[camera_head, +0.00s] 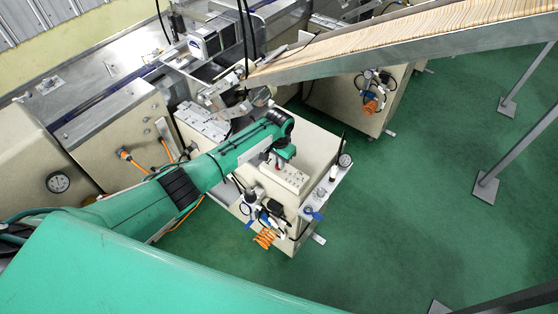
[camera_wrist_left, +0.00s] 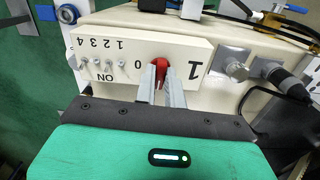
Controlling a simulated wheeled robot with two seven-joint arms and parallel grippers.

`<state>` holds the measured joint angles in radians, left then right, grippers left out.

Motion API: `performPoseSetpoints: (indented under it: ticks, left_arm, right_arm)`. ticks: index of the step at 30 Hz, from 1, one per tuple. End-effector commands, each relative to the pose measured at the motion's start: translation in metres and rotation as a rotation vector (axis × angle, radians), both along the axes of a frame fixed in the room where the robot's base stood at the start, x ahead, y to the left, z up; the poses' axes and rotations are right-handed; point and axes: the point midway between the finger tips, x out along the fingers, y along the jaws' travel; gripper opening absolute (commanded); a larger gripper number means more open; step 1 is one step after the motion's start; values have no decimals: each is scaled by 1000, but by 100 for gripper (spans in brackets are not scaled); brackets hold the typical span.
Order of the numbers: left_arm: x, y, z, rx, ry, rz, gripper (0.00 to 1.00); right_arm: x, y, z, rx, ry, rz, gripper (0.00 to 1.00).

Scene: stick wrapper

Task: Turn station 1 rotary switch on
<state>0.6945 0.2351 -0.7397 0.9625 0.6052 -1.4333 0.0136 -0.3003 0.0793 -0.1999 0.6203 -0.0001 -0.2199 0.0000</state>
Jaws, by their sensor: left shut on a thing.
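The station 1 rotary switch (camera_wrist_left: 159,67) is a red knob on a cream panel (camera_wrist_left: 115,45), seen in the left wrist view. In the head view my left gripper (camera_head: 282,160) reaches down to the control box (camera_head: 291,180); the knob itself is hidden there. My right gripper is in neither view.
Several small toggle switches (camera_wrist_left: 97,64) marked 1 to 4 stand beside the knob. Metal connectors with a cable (camera_wrist_left: 285,79) are on the other side. A sloping chute of sticks (camera_head: 420,38) passes above and behind.

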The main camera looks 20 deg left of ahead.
Motion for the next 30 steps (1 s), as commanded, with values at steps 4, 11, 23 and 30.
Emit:
performPoseSetpoints:
  ticks: [4,11,23,30]
  left_arm:
    - [2,0,2,-1,-4,0,21]
    - [1,0,1,-1,-2,-1,33]
    - [1,1,28,-1,-5,-1,33]
    - [1,0,82,-2,-7,-2,33]
  right_arm:
    - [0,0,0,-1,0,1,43]
    - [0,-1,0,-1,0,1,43]
    - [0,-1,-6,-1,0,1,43]
    - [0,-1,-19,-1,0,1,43]
